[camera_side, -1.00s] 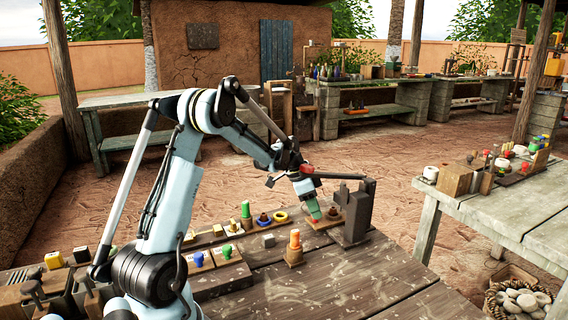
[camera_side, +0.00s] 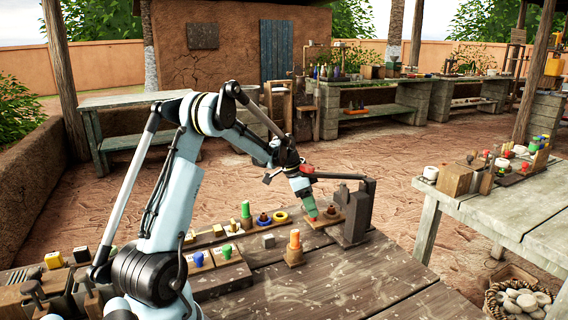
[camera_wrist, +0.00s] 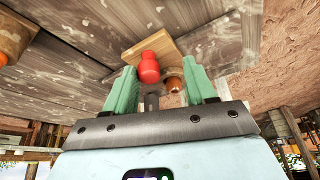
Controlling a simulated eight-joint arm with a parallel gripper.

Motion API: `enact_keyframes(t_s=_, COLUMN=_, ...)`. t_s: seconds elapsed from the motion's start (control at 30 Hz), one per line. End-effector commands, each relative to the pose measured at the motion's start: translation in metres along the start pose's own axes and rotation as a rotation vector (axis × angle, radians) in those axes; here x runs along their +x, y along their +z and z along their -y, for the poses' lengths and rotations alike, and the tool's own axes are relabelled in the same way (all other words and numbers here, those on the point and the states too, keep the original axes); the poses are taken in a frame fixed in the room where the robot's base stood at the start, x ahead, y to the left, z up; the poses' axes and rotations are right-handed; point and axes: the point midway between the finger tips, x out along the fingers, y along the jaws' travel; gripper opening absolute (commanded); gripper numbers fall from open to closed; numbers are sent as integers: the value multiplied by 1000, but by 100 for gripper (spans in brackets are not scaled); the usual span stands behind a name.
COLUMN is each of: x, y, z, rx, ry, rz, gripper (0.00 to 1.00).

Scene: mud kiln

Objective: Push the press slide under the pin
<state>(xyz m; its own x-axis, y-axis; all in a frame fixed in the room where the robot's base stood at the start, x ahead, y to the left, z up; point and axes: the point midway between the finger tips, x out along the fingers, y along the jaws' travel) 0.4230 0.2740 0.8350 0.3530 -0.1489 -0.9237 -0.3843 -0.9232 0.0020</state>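The press (camera_side: 357,213) is a dark upright block with an arm on top, at the far right edge of the table. The slide (camera_side: 331,219) is a light wooden plate low at its left side, and it also shows in the wrist view (camera_wrist: 168,46). A red knob (camera_wrist: 149,68) stands on the slide. My gripper (camera_side: 311,213) is low over the slide, tilted. In the wrist view its green fingers (camera_wrist: 160,88) are apart, with the knob between or just beyond them; contact is unclear. An orange-brown tip, possibly the pin (camera_wrist: 173,84), shows beside the knob.
An orange peg on a wooden block (camera_side: 294,248) stands in front of my gripper. The table front (camera_side: 330,285) is clear.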

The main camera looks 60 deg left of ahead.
Motion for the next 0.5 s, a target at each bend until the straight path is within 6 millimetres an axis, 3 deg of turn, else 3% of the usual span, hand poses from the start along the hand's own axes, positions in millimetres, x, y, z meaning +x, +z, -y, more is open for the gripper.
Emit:
enact_keyframes(t_s=0.07, x=-2, y=6, z=14, rx=-5, ry=-5, rz=1, gripper=52)
enact_keyframes(t_s=0.5, x=-77, y=6, z=12, rx=-2, ry=-3, rz=1, gripper=52)
